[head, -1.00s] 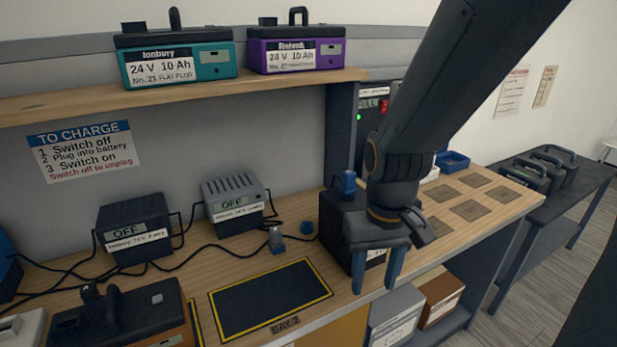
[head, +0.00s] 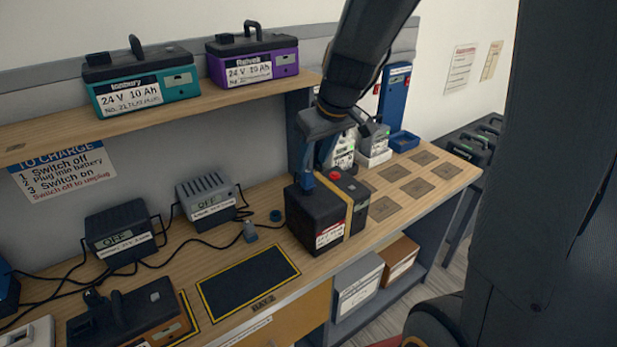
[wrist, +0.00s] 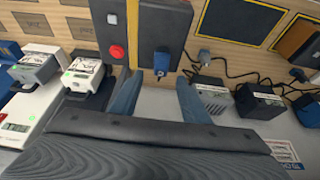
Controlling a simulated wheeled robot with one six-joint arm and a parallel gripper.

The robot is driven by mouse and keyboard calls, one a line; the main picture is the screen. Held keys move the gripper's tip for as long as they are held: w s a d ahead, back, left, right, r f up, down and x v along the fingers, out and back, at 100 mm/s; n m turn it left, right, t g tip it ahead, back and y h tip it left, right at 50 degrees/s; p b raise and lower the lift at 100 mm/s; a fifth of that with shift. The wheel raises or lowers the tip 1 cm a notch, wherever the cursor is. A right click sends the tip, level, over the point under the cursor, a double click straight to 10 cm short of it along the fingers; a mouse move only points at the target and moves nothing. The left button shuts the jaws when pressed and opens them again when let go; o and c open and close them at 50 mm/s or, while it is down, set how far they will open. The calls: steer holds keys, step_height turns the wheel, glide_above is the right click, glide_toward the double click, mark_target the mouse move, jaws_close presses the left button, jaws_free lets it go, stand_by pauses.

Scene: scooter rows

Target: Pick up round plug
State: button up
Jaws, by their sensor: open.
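A blue plug-like piece (wrist: 161,60) stands on the black box (head: 312,222) with a yellow band and a red button. I cannot tell for sure whether it is the round plug. My gripper (head: 318,175) is over the box's top, open and empty. In the wrist view my gripper (wrist: 159,80) has its blue fingers apart, with the blue piece just beyond the tips, between their lines. In the head view the fingers largely hide that piece.
Two chargers reading OFF (head: 122,235) (head: 207,198) stand at the back with cables across the bench. A black mat with yellow edging (head: 247,280) is clear. A shelf (head: 150,112) holds two batteries. Brown squares (head: 405,188) lie free at right.

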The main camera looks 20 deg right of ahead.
mark_target(308, 171)
steer(key=shift+p+x, duration=0.55)
steer(key=shift+x, duration=2.65)
jaws_close()
